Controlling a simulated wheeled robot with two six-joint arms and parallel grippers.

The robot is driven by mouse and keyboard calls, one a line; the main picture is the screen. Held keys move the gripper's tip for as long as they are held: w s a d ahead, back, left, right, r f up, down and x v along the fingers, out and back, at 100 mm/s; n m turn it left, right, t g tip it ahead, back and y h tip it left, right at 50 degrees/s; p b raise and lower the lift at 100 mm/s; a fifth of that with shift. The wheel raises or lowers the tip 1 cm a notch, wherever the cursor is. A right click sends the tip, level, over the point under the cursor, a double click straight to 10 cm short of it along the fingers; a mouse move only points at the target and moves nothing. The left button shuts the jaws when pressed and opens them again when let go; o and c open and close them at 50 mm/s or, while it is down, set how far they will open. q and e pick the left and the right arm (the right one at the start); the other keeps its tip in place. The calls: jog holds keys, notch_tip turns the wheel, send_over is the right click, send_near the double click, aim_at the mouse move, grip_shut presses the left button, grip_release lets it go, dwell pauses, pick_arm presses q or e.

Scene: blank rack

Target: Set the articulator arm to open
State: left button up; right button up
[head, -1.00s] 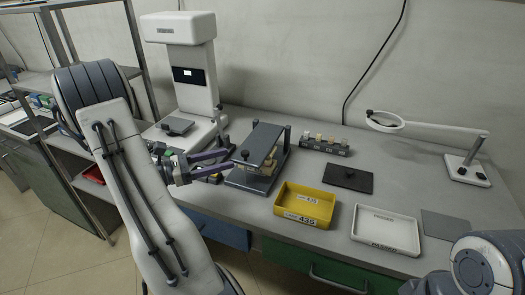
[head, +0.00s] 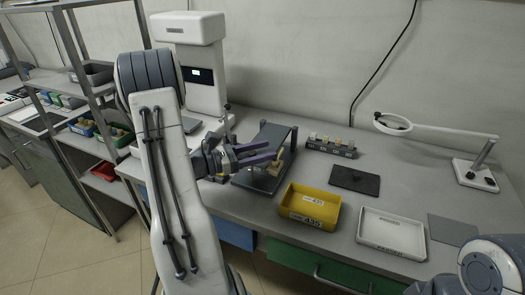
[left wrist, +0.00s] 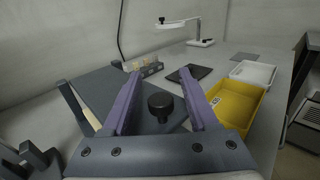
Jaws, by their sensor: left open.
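The articulator is a dark grey frame with a flat upper arm (head: 272,138), a base plate (head: 258,183) and tan model parts (head: 279,162) between them. It stands on the bench, left of the middle. The upper arm looks tilted, but its exact angle is hard to tell behind my gripper. My left gripper (head: 273,154) is open, with its purple fingers in front of the articulator. In the left wrist view a round black knob (left wrist: 160,104) on the articulator sits between the open fingers (left wrist: 160,78); I cannot tell if they touch it. My right gripper is out of view.
A yellow tray (head: 310,222) and a white tray (head: 391,248) stand to the right on the bench. Behind them are a black plate (head: 354,179), a rack of small blocks (head: 331,151) and a magnifier lamp (head: 440,133). A white machine (head: 203,70) stands behind my left arm.

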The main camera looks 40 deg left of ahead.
pick_arm(q)
grip_shut()
dwell(1.3)
